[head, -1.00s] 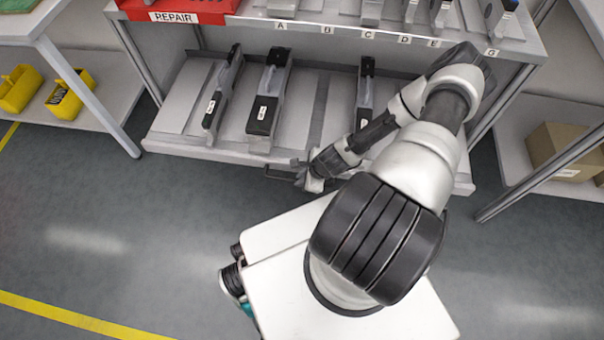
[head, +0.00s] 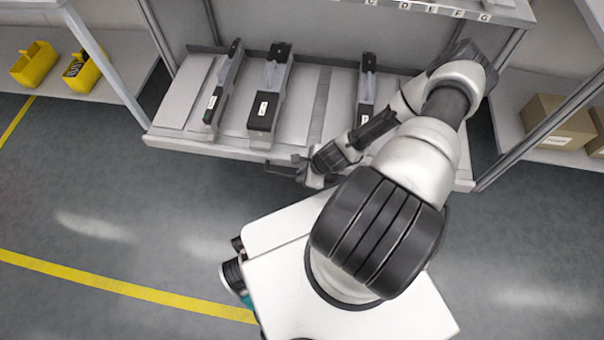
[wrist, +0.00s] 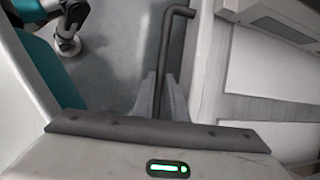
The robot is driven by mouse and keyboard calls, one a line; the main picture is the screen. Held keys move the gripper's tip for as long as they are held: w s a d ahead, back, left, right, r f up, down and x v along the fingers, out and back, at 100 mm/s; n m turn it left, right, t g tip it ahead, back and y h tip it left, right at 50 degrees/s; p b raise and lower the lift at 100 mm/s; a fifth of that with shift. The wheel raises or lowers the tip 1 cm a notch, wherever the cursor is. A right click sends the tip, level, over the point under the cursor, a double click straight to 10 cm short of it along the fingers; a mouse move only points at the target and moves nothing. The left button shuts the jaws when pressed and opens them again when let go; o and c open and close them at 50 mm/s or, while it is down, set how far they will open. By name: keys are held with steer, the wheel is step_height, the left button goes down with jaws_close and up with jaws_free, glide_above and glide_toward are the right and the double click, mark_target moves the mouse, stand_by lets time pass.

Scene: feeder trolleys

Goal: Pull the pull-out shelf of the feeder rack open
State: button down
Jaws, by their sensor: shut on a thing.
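The pull-out shelf (head: 200,147) of the feeder rack stands well out from under the upper shelf in the head view, its back edge showing. Its dark bar handle (head: 280,171) sits at the middle of the front edge. My gripper (head: 312,178) is at the right part of this handle. In the wrist view the bent handle (wrist: 172,45) runs down between the two fingers of my gripper (wrist: 166,98), which are shut on it. The shelf's pale side (wrist: 205,90) lies to the right there. The fingertips are partly hidden in the head view by my wrist.
Three feeders stand on the shelf: left (head: 224,85), middle (head: 268,98) and right (head: 366,85). Yellow bins (head: 35,63) lie on a side rack at left, cardboard boxes (head: 555,118) at right. The floor (head: 110,215) in front is clear, with yellow lines.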

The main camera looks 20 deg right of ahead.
steer(key=shift+s+a, duration=0.1)
steer(key=shift+s, duration=0.05)
steer(key=c, duration=1.8)
jaws_free()
steer(key=shift+o, duration=0.2)
steer(key=shift+r, duration=0.1)
steer(key=p+v, duration=0.5)
steer(key=v, duration=1.2)
steer(key=shift+s+r, duration=0.1)
